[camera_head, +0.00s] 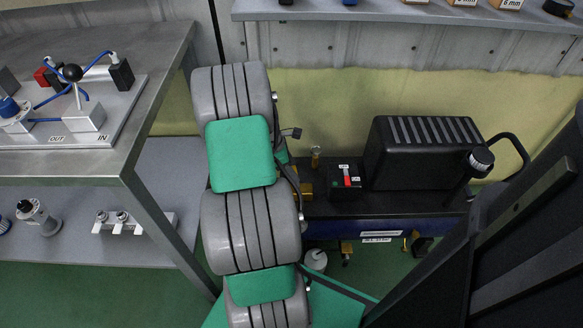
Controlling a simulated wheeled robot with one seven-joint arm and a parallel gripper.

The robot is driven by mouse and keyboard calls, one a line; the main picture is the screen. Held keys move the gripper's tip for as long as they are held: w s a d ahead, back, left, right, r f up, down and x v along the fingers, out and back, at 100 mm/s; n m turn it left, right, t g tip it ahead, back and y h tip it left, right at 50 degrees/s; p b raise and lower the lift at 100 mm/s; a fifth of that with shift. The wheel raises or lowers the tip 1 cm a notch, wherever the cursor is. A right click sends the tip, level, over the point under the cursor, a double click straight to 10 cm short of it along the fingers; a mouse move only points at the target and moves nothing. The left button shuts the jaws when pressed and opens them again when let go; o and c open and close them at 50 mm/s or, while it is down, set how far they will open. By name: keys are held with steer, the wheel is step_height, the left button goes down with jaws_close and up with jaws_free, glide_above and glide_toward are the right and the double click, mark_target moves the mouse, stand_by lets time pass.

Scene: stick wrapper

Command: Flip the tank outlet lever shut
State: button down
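A compressor stands on the floor by the back wall, with a black ribbed motor cover (425,152) on top and a blue tank (335,229) below. Under the tank is a small brass fitting (346,247), and a yellow piece (405,243) shows below its right part beside a dark fitting (421,246). I cannot tell which of these is the tank outlet lever, or how it is turned. My grey and green arm hides the left end of the compressor; its right end is partly covered by a dark shape. My gripper is not in view.
A red switch (347,179) sits on a black box beside the motor cover. A round black knob (481,160) stands at the right. A metal bench (165,52) with tubing and fittings is at left, over a lower shelf (164,165). A wall shelf (400,14) runs above.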

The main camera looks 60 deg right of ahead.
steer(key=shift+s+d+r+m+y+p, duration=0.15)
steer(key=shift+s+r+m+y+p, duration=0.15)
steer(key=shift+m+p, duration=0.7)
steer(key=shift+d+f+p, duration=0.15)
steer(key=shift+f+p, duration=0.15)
steer(key=shift+p, duration=0.15)
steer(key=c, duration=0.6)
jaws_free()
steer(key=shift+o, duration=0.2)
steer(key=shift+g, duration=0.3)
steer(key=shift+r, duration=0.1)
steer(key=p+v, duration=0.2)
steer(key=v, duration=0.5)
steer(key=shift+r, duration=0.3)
